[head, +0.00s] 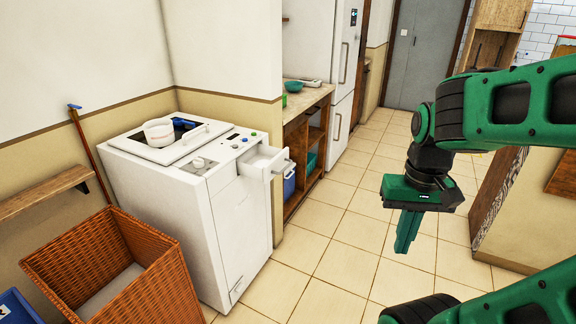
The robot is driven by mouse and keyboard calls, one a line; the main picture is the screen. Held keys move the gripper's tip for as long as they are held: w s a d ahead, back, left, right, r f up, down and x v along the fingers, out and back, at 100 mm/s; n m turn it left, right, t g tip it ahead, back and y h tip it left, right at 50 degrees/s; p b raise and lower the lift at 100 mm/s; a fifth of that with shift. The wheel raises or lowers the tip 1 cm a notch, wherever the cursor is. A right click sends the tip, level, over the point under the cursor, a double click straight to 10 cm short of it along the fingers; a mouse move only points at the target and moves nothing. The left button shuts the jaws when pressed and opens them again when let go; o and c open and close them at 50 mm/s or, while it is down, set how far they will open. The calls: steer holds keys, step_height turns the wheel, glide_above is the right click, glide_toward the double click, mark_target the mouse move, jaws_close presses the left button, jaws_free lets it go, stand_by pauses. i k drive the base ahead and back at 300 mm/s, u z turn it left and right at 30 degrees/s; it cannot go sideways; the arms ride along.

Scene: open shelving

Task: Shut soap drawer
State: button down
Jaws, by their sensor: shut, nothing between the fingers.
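The soap drawer (263,162) is a white drawer at the top right of the white washing machine (236,215). It is pulled out and sticks out past the machine's front, with a grey handle piece (284,169) at its outer end. The drawer's inside shows from above. My gripper (402,249) is green, points down and hangs over the tiled floor to the right of the drawer, well apart from it. Its fingers are together and I see nothing held between them.
A wicker basket (150,240) stands left of the machine. An open shelf unit (300,145) stands behind the drawer. A kitchen block (535,220) is at right. Tiled floor (335,225) between is clear.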

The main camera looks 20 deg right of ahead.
mark_target(262, 163)
steer(key=u, duration=0.05)
steer(key=i, duration=1)
steer(key=z, duration=0.05)
